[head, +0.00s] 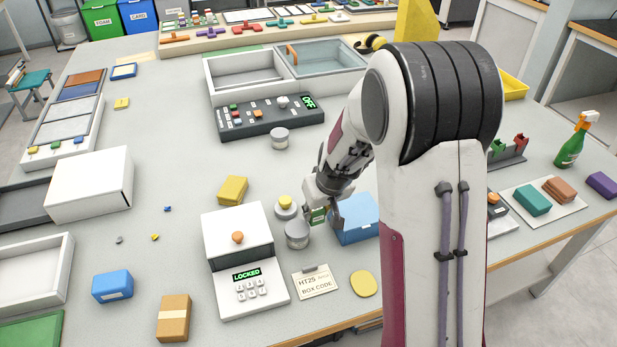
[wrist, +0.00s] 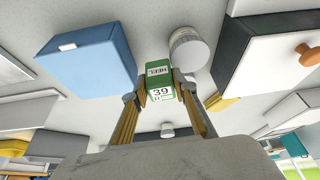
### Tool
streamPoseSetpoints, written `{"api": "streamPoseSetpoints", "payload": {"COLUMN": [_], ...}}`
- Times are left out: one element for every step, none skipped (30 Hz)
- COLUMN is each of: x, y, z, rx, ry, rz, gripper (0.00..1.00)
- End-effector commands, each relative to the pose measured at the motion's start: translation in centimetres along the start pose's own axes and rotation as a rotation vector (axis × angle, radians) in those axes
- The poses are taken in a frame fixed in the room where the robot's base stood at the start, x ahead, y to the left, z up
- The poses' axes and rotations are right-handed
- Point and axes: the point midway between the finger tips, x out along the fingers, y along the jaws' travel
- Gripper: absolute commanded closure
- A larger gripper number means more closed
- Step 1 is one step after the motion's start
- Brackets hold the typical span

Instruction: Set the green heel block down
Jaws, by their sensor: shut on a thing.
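The green heel block (wrist: 159,75) is a small green block with white labels reading "HEEL" and "39". My gripper (wrist: 160,92) is shut on it, one finger on each side. In the head view the block (head: 318,215) shows as a small green patch, partly hidden by my gripper (head: 323,203). It is low over the table (head: 180,240), between a grey round tin (head: 298,234) and a blue box (head: 357,222). I cannot tell whether the block touches the table.
A locked white box (head: 237,233) with an orange knob and keypad stands left of the tin. Another tin with a yellow top (head: 286,205) is close by. A box code card (head: 315,283) and a yellow oval pad (head: 363,284) lie in front.

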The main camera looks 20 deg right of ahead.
Motion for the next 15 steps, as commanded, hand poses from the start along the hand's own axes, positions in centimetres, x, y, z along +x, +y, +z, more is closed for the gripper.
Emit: {"api": "streamPoseSetpoints", "payload": {"x": [0.4,0.6,0.8,1.0,1.2,1.4,1.6,1.8,2.0,2.2,2.5,2.7,2.9,3.1,3.3], "y": [0.0,0.1,0.1,0.1,0.1,0.2,0.2,0.2,0.2,0.3,0.3,0.4,0.4,0.4,0.5], "z": [-0.6,-0.9,-1.3,-1.6,-1.9,-2.3,-2.5,-2.9,-3.3,-3.6,-4.0,-4.4,-4.7,-5.0,-5.5], "rx": [-0.001,-0.001,-0.002,-0.003,-0.003,-0.004,-0.002,-0.002,-0.002,0.000,0.001,0.002,0.004,0.006,0.007], "ry": [0.001,0.001,0.001,0.001,0.000,0.000,0.000,0.001,0.001,0.001,0.000,0.000,0.001,0.001,0.001], "rz": [0.000,-0.001,-0.001,-0.001,-0.002,-0.001,-0.001,-0.001,-0.001,0.000,0.000,0.000,0.001,0.002,0.003], "gripper": [0.95,0.95,0.95,0.95,0.95,0.95,0.95,0.95,0.95,0.95,0.95,0.95,0.95,0.95,0.95]}}
